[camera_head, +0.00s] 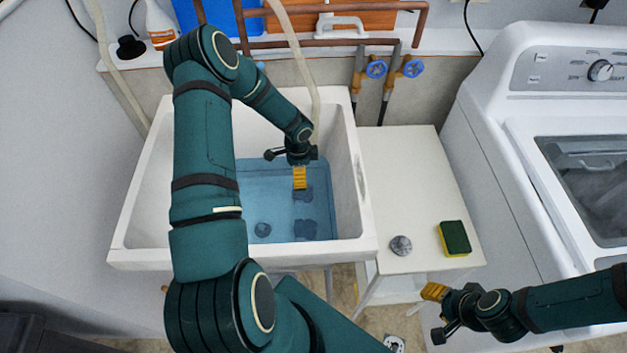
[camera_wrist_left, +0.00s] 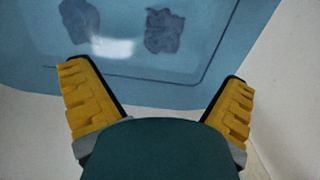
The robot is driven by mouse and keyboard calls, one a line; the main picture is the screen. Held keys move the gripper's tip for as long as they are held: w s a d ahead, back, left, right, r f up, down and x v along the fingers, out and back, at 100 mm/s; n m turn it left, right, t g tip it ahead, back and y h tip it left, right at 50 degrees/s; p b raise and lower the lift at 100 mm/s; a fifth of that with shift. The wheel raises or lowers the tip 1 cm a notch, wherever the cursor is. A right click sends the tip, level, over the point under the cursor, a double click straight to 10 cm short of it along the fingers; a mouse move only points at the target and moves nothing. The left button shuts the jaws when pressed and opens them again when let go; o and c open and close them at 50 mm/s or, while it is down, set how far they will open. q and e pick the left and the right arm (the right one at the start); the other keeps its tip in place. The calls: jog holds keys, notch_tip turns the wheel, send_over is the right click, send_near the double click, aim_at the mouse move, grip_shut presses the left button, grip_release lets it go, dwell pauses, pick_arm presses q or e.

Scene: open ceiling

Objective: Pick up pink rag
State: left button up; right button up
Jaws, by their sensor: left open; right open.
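No cloth in view looks clearly pink. Two dark, crumpled cloth-like shapes lie under blue water in the white sink, one near my left gripper (camera_head: 300,178) and one lower (camera_head: 305,230). Their true colour is hard to tell through the water. The left wrist view shows two such shapes, at left (camera_wrist_left: 78,20) and near the middle (camera_wrist_left: 165,31), beyond the open, empty fingers of my left gripper (camera_wrist_left: 155,75). That gripper hangs over the sink, pointing down. My right gripper (camera_head: 436,300) is open at the lower right, in front of the side table, apart from the cloths.
The sink (camera_head: 138,225) has raised walls around the water (camera_head: 275,210). A white side table (camera_head: 405,185) holds a green-yellow sponge (camera_head: 454,238) and a round metal piece (camera_head: 401,245). A white washer (camera_head: 490,150) stands at right. Pipes with blue valves (camera_head: 376,69) run behind.

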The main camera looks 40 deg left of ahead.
aim_at(302, 193)
pick_arm(q)
jog(key=f, duration=0.2)
jog(key=f+b, duration=0.1)
jog(key=f, duration=0.5)
jog(key=shift+w+f, duration=0.1)
jog(key=shift+w, duration=0.15)
jog(key=shift+w+f+b, duration=0.15)
jog(key=shift+f+b, duration=0.5)
jog(key=shift+f, duration=2.1)
pick_arm(e)
notch_tip(302, 193, down, 2)
jog(key=shift+s+f, duration=0.1)
pick_arm(q)
jog(key=c, duration=0.7)
